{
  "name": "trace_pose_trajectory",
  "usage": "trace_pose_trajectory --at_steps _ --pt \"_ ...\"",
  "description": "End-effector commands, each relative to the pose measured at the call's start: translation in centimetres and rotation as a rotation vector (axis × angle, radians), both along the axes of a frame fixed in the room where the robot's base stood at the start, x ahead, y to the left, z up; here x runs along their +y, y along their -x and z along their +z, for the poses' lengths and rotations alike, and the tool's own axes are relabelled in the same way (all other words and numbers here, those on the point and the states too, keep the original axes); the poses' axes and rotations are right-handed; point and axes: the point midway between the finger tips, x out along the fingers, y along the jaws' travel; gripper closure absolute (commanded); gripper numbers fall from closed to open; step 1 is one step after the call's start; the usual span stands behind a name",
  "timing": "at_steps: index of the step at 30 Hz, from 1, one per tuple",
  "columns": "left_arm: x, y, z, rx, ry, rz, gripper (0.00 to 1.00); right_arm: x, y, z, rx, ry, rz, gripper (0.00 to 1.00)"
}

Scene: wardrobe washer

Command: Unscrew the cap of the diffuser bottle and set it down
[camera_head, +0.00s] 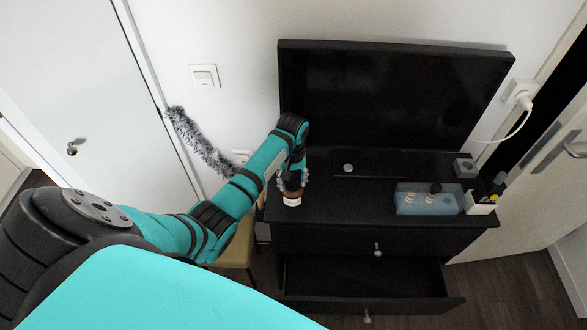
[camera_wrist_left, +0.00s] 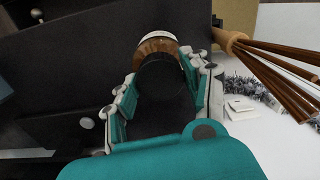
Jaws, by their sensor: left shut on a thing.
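The diffuser bottle (camera_head: 291,199) is small and brown with a white label, at the left front of the black dresser top. It also shows in the left wrist view (camera_wrist_left: 157,46), beyond its black round cap (camera_wrist_left: 160,85). My left gripper (camera_head: 293,181) reaches down over the bottle's top. In the left wrist view my left gripper (camera_wrist_left: 163,75) has its fingers on both sides of the cap and is shut on it. Whether the cap is still threaded on is hidden. My right gripper is not in view.
A dark television (camera_head: 395,95) stands along the back of the dresser (camera_head: 340,218). A pale blue tray (camera_head: 415,209) with small bottles and a white holder (camera_head: 480,207) are at the right. The lower drawer (camera_head: 365,283) is open. Middle front of the top is clear.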

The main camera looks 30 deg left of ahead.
Motion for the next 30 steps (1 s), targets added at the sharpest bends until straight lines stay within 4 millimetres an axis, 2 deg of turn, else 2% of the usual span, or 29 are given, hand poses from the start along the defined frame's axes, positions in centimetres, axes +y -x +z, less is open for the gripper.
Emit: trace_pose_trajectory --at_steps 6,30 --pt "-0.2 0.0 0.0 0.000 0.004 0.428 0.98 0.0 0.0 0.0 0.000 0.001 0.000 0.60" --pt "0.0 0.0 2.1 -0.002 0.000 0.421 0.98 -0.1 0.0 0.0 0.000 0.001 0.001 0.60"
